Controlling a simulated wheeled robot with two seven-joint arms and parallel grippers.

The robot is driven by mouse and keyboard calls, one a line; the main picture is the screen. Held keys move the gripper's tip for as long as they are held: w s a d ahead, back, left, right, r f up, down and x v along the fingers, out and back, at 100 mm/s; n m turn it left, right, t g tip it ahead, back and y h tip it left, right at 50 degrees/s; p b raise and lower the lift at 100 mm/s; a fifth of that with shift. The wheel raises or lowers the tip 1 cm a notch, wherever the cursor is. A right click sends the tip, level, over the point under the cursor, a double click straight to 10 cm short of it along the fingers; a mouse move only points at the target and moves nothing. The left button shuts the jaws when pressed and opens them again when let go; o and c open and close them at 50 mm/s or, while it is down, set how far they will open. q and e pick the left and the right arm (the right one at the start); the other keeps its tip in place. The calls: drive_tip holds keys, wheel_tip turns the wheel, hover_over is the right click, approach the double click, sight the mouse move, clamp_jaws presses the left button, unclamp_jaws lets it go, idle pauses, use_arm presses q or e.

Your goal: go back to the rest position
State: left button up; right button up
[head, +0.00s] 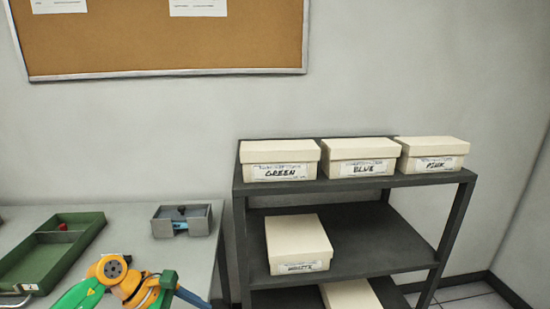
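My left arm (112,270) comes in at the bottom left, in front of the grey table. It shows green and orange parts, and its end, with a green and a blue piece, is cut off by the lower edge of the picture. I cannot make out whether its fingers are apart or together, or whether they hold anything. My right gripper and arm are not in view.
The grey table (135,232) bears a green tray (88,228) and a small grey box (161,226). A dark shelf (350,245) stands right of it, with boxes labelled GREEN (279,153), BLUE (362,150) and PINK (432,147) on top. A white-labelled box (298,240) lies below.

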use_arm(q)
drive_tip(key=w+d+f+n+t+h, duration=0.3)
drive_tip(key=d+f+n+t+h, duration=0.3)
drive_tip(key=n, duration=0.9)
drive_tip(key=s+a+f+n+t+y, duration=0.1)
drive_tip(key=s+a+f+n+y, duration=0.15)
drive_tip(key=f+n, duration=0.4)
drive_tip(key=s+a+f+n+t+y, duration=0.1)
drive_tip(key=s+a+f+n+y, duration=0.1)
drive_tip(key=f+n+y, duration=0.4)
drive_tip(key=s+a+f+n+t+y, duration=0.1)
drive_tip(key=s+a+f+n, duration=0.1)
drive_tip(key=f+n, duration=0.45)
drive_tip(key=s+f+n+g+y, duration=0.1)
drive_tip(key=s+f+n+g, duration=0.2)
drive_tip(key=s, duration=0.8)
drive_tip(key=s+a+f+n+g+y, duration=0.1)
drive_tip(key=s+f+n+g+y, duration=0.1)
drive_tip(key=s+f+n, duration=0.4)
drive_tip(key=s+f+n+g+y, duration=0.1)
drive_tip(key=s+f+n+g, duration=0.3)
drive_tip(key=s, duration=1.2)
drive_tip(key=n, duration=0.4)
drive_tip(key=shift+s+a+f+g, duration=0.15)
drive_tip(key=shift+a+f+g, duration=0.15)
drive_tip(key=shift+a+g, duration=0.1)
